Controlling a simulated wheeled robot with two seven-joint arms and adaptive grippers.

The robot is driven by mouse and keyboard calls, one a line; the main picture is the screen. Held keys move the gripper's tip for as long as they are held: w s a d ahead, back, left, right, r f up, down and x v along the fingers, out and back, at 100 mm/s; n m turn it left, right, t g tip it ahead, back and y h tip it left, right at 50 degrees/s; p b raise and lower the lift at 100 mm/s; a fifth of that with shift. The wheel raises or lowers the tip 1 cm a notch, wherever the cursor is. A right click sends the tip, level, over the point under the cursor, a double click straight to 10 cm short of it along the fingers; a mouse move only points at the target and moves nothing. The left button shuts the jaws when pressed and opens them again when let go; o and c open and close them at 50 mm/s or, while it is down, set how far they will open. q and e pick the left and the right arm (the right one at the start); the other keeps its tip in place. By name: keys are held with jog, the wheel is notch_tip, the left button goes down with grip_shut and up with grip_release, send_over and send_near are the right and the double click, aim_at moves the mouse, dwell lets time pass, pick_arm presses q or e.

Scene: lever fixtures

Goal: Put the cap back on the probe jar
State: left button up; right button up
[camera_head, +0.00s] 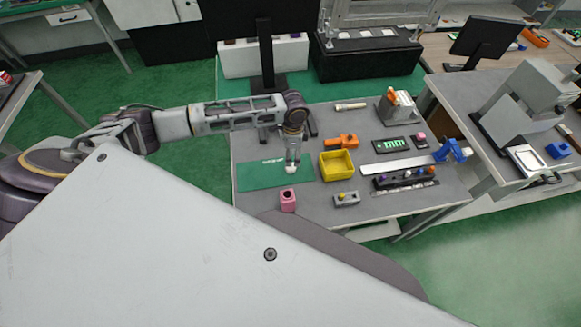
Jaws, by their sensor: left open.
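A pink jar-like block (288,201) with a dark opening in its top stands at the front edge of the table, beside the green mat (255,178). It looks like the probe jar, but I cannot be sure at this size. My left gripper (293,168) reaches down over the right part of the mat, just behind the pink block and apart from it. It is open. A small whitish shape shows at its fingertips; I cannot tell whether this is the cap or part of the gripper. My right gripper is out of view.
A black rack (404,180) and a blue-handled fixture (451,151) stand farther right. The mat's left part is clear.

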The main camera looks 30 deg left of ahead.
aim_at(293, 166)
pick_arm(q)
jog(key=shift+f, duration=0.95)
jog(key=shift+f, duration=0.1)
jog(key=f, duration=0.3)
jog(key=shift+s+d+f+p, duration=0.1)
jog(key=shift+s+d+p, duration=0.1)
jog(key=shift+s+p, duration=0.15)
jog(key=shift+f, duration=0.9)
jog(key=shift+c, duration=0.4)
jog(key=c, duration=0.5)
